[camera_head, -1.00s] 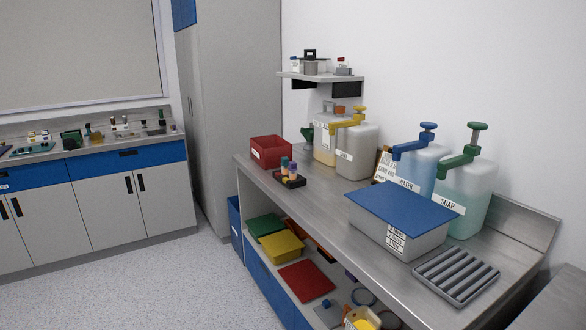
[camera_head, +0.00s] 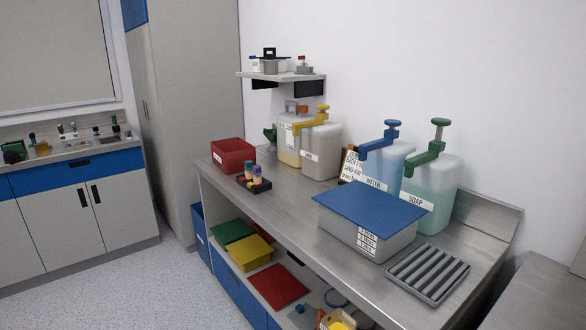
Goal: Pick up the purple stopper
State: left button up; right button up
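A small dark rack (camera_head: 263,187) stands on the steel bench. It holds a few small vials with coloured tops. One top looks purple-blue (camera_head: 257,169) and one beside it looks teal (camera_head: 249,165). They are too small to tell for sure which one is the purple stopper. Neither of my grippers shows in the view.
A red bin (camera_head: 233,156) stands behind the rack. Large pump containers line the wall, with a soap container (camera_head: 432,195) at the right. A blue-lidded box (camera_head: 370,213) and a grey ribbed tray (camera_head: 428,273) stand nearer. The bench front (camera_head: 300,223) is clear.

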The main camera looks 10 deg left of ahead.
aim_at(258, 170)
jog(key=i+j+z, duration=0.15)
jog(key=j, duration=0.15)
jog(key=i+j+z, duration=0.15)
jog(key=j, duration=0.2)
jog(key=i+j+z, duration=0.1)
jog(key=j, duration=0.25)
jog(key=i+j+z, duration=0.15)
jog(key=j, duration=0.2)
jog(key=i+j+z, duration=0.15)
jog(key=j, duration=0.2)
jog(key=k, duration=0.05)
